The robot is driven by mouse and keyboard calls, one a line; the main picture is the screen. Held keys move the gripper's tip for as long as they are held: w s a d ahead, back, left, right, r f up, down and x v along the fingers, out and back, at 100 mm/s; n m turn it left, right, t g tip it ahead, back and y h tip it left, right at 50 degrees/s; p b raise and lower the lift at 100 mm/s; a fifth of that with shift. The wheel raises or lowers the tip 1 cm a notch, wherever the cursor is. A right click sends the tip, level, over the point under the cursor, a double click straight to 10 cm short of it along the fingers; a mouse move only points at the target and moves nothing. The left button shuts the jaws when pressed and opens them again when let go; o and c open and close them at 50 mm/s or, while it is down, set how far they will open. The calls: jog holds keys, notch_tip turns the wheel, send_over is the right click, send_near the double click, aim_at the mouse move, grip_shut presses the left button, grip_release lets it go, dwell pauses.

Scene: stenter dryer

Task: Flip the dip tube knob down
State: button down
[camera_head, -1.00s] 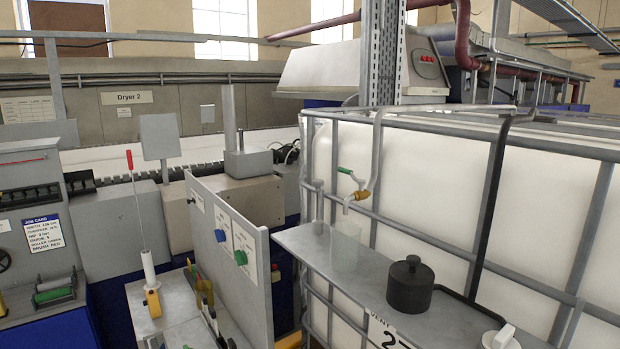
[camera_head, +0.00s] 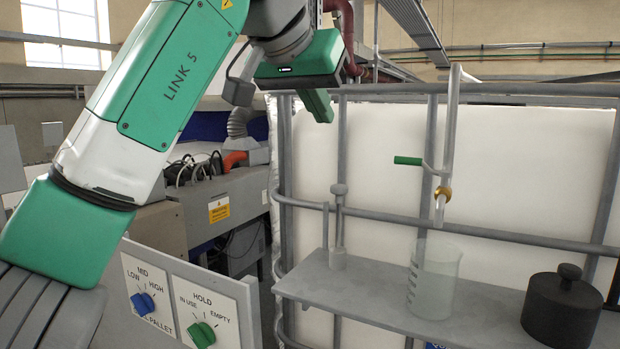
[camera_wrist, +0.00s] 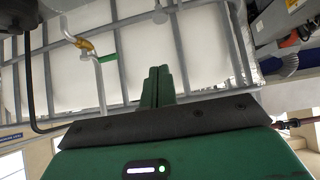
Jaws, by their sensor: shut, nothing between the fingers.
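The dip tube (camera_head: 450,125) is a grey vertical pipe in front of the white tank, with a brass valve (camera_head: 443,193) near its lower end. Its green knob (camera_head: 408,160) sits on a bent lever and sticks out to the left, about level. In the wrist view the green knob (camera_wrist: 107,58) and brass valve (camera_wrist: 84,44) show left of my fingers. My gripper (camera_head: 322,112) is up and left of the knob in the head view, apart from it. Its green fingers (camera_wrist: 159,72) are shut with nothing between them.
A clear beaker (camera_head: 433,280) stands on the grey shelf (camera_head: 365,300) under the spout. A black lidded pot (camera_head: 562,305) stands to its right. Grey cage bars (camera_head: 520,238) cross the tank (camera_head: 530,150). A panel with blue and green dials (camera_head: 201,334) is at lower left.

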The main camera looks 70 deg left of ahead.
jog(key=shift+s+a+r, duration=0.1)
jog(key=shift+s+a, duration=0.15)
jog(key=shift+s, duration=0.25)
jog(key=shift+w, duration=0.1)
jog(key=p, duration=0.2)
send_over(339, 190)
jog(key=s, duration=0.1)
notch_tip(339, 190, down, 6)
notch_tip(339, 190, down, 5)
jog(key=shift+r+b, duration=0.1)
jog(key=shift+b, duration=0.4)
